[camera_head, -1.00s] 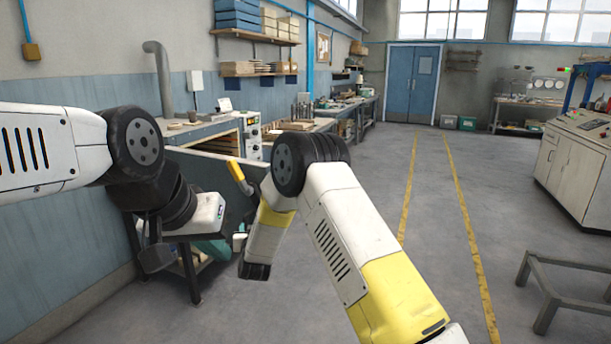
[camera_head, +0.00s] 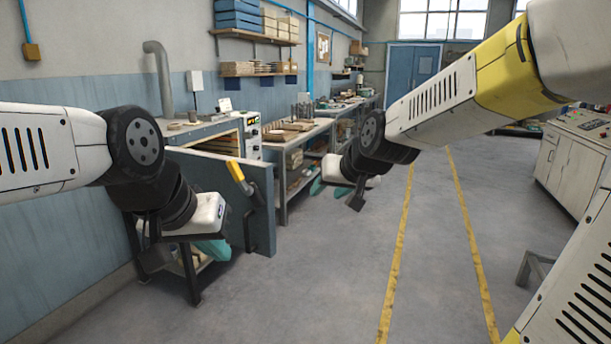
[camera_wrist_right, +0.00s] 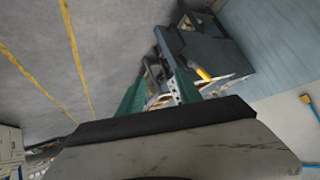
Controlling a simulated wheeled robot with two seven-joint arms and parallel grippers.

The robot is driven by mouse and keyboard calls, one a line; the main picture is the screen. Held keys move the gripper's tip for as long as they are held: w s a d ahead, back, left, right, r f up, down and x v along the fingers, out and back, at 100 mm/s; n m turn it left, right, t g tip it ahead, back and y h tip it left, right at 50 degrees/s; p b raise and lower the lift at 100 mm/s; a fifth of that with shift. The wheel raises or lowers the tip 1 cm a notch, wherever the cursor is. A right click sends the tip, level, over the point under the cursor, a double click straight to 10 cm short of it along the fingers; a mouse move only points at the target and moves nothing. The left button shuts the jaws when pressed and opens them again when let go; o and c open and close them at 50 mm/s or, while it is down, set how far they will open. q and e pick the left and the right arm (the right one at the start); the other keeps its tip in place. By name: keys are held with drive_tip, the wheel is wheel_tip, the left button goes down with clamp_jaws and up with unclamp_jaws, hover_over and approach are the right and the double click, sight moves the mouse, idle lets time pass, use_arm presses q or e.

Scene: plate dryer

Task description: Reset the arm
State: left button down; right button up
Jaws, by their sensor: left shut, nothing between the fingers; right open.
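My left gripper (camera_head: 213,250) hangs at the left in the head view, below the white wrist, with teal fingers shut and nothing visible between them. It is in front of the dryer's side, near the lower rack. My right gripper (camera_head: 317,186) is raised in mid-air at the centre, to the right of the dryer door and apart from it. Its teal fingers are partly hidden by the wrist. In the right wrist view the two teal fingers (camera_wrist_right: 157,95) stand apart and empty, with the dryer beyond them.
The dryer (camera_head: 205,131) stands against the left wall, its blue-grey door (camera_head: 262,200) swung open with a yellow handle (camera_head: 236,171). A workbench (camera_head: 300,133) runs along the wall behind. A control console (camera_head: 565,165) is at the right. The floor between is clear.

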drive_tip(key=s+d+f+g+h, duration=0.1)
drive_tip(key=s+d, duration=0.3)
drive_tip(key=s, duration=0.6)
drive_tip(key=s+d+g, duration=0.1)
drive_tip(key=s+d, duration=0.4)
drive_tip(key=s, duration=0.5)
drive_tip(key=shift+f+m+g+h, duration=0.4)
drive_tip(key=shift+a, duration=0.1)
